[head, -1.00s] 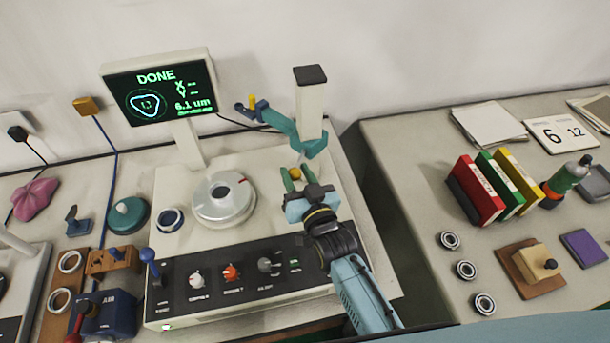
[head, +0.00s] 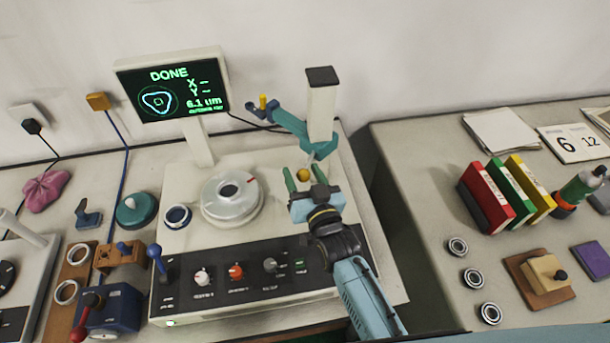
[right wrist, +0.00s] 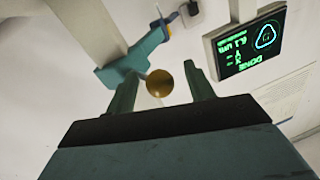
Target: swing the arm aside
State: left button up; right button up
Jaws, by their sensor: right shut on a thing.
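The teal swing arm (head: 288,122) is mounted on the white column (head: 321,105) of the measuring machine. It points to the back left, away from the round turntable (head: 231,198), with a yellow piece at its far end. A yellow ball knob (head: 303,175) is at its column end; it also shows in the right wrist view (right wrist: 159,83). My right gripper (head: 304,182) is shut on the knob, with one green finger on each side. My left gripper is not in view.
The monitor (head: 173,88) reads DONE and 6.1 um. A dark control panel (head: 250,272) with knobs lies in front of the turntable. A ring (head: 177,216) sits left of the turntable. Binders (head: 485,196) and several bearings (head: 473,278) are on the right table.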

jog(key=shift+a+r, duration=0.25)
jog(key=shift+r, duration=0.05)
jog(key=shift+s+d+f, duration=0.15)
jog(key=shift+s, duration=0.2)
jog(key=v, duration=1.2)
jog(key=shift+s+d+f+b, duration=0.15)
jog(key=shift+s+d+b, duration=0.1)
jog(key=shift+s+b, duration=0.1)
